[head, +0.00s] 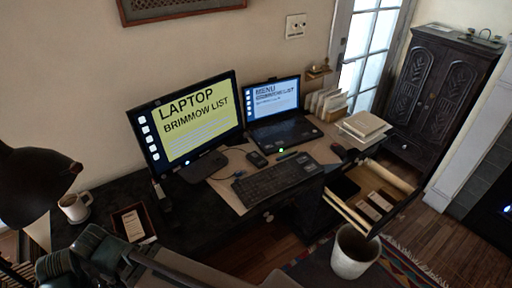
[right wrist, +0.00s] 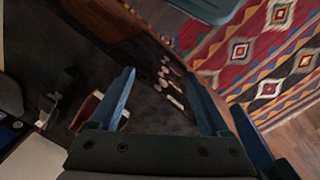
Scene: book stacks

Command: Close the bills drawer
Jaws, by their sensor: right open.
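An open drawer (head: 346,213) sticks out from the right end of the dark desk in the head view. Its pale wooden side and the papers (head: 377,203) lying in it show. I cannot read a label that marks it as the bills drawer. My right gripper (right wrist: 160,74) is open and empty in the right wrist view, its two blue fingers wide apart above a dark surface. The drawer cannot be made out for certain in that view. Neither gripper's fingers can be made out in the head view.
A white bin (head: 354,252) stands in front of the open drawer. A monitor (head: 190,115), laptop (head: 275,110) and keyboard (head: 277,174) stand on the desk. A stack of books (head: 364,125) lies at its right end. A patterned rug (right wrist: 270,55) covers part of the floor.

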